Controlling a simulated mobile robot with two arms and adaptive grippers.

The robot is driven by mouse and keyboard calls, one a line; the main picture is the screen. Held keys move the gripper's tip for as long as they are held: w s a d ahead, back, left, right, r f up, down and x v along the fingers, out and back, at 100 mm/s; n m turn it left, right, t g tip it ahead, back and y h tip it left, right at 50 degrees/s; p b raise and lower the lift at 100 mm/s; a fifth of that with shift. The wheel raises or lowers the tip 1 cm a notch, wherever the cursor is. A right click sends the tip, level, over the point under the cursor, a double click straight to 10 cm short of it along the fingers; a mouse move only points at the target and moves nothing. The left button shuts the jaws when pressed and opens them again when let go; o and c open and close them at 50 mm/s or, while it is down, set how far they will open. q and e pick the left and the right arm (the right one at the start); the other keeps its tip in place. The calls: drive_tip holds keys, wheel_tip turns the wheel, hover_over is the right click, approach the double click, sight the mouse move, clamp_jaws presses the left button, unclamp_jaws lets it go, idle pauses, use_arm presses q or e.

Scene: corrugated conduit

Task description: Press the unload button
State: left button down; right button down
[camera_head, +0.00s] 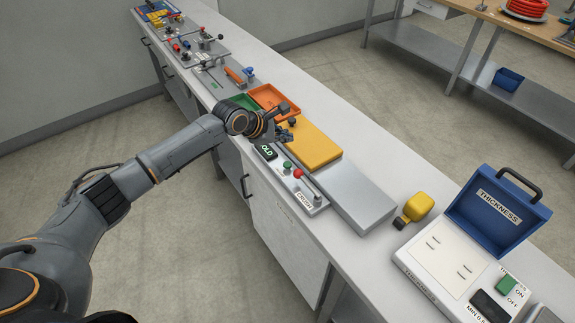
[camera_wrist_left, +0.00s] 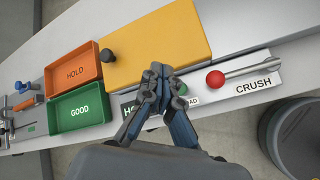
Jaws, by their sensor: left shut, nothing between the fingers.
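My left gripper (camera_head: 286,132) is shut and empty, above the bench near the yellow plate's near edge. In the left wrist view its fingertips (camera_wrist_left: 160,72) overlap the yellow plate's edge, just left of the button; I cannot tell their height. My right gripper is not in view.
The yellow plate (camera_head: 306,148) lies behind the panel. The crush lever (camera_wrist_left: 252,66) extends from the red knob. A yellow tool (camera_head: 416,207) and thickness gauge (camera_head: 455,262) are farther right.

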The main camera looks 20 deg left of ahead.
use_arm(q)
drive_tip(key=b, duration=0.8)
hover_over(285, 166)
wheel_tip(285, 166, down, 6)
drive_tip(key=shift+w+f, duration=0.1)
drive_tip(key=shift+f, duration=1.1)
drive_tip(key=shift+f+p, duration=0.1)
drive_tip(key=shift+p, duration=0.3)
drive_tip(key=shift+f, duration=0.3)
drive_tip(key=shift+f, duration=0.65)
idle(0.6)
drive_tip(key=shift+r+p, duration=1.05)
drive_tip(key=shift+p, duration=0.35)
